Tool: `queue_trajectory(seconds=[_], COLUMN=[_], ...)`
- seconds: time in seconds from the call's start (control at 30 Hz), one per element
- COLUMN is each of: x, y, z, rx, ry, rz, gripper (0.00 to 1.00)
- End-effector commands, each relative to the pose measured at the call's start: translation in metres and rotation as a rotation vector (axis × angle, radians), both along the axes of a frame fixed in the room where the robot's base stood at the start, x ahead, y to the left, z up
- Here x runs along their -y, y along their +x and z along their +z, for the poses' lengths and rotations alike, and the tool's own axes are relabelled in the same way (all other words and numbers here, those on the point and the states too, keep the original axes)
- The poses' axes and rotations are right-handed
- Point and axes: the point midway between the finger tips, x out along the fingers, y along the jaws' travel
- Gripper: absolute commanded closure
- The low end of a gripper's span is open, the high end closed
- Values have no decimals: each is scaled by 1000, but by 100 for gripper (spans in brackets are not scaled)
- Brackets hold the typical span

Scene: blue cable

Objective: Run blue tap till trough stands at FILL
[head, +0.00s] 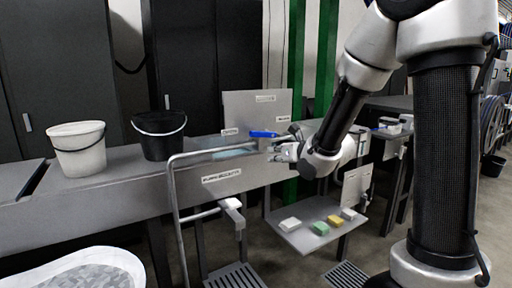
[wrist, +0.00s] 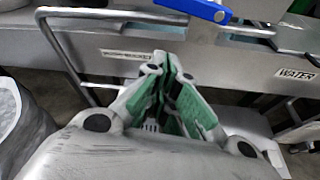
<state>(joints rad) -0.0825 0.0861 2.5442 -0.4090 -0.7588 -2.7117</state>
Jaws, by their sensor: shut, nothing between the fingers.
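The blue tap handle (head: 263,134) sits in front of the upright grey panel above the trough. In the wrist view the blue handle (wrist: 200,8) is at the top edge, beyond my fingertips. The trough (head: 228,153) shows a patch of pale blue at its surface; its level against any FILL mark cannot be read. My gripper (head: 280,152) is just below and right of the blue handle, apart from it as far as I can tell. Its fingers (wrist: 172,60) are closed together and empty in the wrist view.
A white bucket (head: 79,150) and a black bucket (head: 160,136) stand on the bench at left. A bent metal rail (head: 175,200) rises in front of the trough. A low shelf (head: 300,238) holds several coloured blocks. A white tub (head: 85,270) is at lower left.

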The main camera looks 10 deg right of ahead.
Motion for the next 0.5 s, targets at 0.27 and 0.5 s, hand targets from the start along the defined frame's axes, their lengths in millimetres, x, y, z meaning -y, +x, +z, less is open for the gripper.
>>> queue_trajectory(seconds=[0.27,0.5], x=[-7,-24], y=[17,61], z=[-7,-24], rx=[10,11], ry=[-36,-35], rz=[14,13], gripper=[100,100])
